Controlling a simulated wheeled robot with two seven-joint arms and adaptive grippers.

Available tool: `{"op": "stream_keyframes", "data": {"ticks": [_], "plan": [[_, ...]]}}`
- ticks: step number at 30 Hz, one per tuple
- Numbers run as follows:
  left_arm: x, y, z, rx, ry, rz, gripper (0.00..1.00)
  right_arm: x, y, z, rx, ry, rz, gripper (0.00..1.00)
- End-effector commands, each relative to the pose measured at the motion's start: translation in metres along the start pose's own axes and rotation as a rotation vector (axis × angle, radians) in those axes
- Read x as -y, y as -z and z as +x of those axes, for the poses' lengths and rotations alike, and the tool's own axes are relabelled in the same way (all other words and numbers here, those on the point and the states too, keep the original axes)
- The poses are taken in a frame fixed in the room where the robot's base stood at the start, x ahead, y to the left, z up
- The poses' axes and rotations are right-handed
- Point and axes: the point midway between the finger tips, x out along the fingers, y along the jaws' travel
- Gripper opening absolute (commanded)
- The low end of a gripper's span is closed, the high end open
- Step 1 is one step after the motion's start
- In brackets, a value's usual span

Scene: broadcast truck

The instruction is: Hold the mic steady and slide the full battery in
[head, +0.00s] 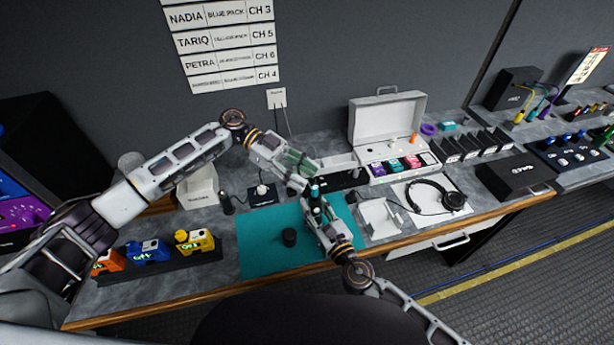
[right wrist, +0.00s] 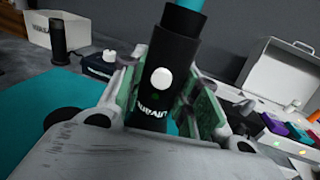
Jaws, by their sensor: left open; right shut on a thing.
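A black handheld mic (right wrist: 165,75) with a white button and a teal end stands upright in my right gripper (right wrist: 158,95). The right gripper's green-lined fingers are shut on both sides of its body. In the head view, the mic's teal part (head: 315,186) shows above the right gripper (head: 314,208), over the teal mat (head: 262,248). My left gripper (head: 302,178) is open, close beside the mic's upper end; I cannot tell if it touches. I cannot pick out the full battery.
Orange, blue and yellow packs (head: 150,252) sit at the front left. An open white case (head: 388,128), headphones (head: 440,196) and a white tray (head: 378,218) are at the right.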

Motion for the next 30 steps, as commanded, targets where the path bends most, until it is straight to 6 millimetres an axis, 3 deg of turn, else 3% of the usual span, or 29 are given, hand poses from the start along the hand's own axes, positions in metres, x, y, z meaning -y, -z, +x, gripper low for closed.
{"op": "stream_keyframes", "data": {"ticks": [18,30], "plan": [[0.001,0.000,-0.086,0.001,0.002,0.001,0.41,0.000,0.000,0.000,0.000,0.001,-0.001,0.00],[0.000,0.000,-0.103,-0.001,0.000,0.001,0.41,0.000,0.000,0.000,0.000,0.001,-0.001,0.00]]}}
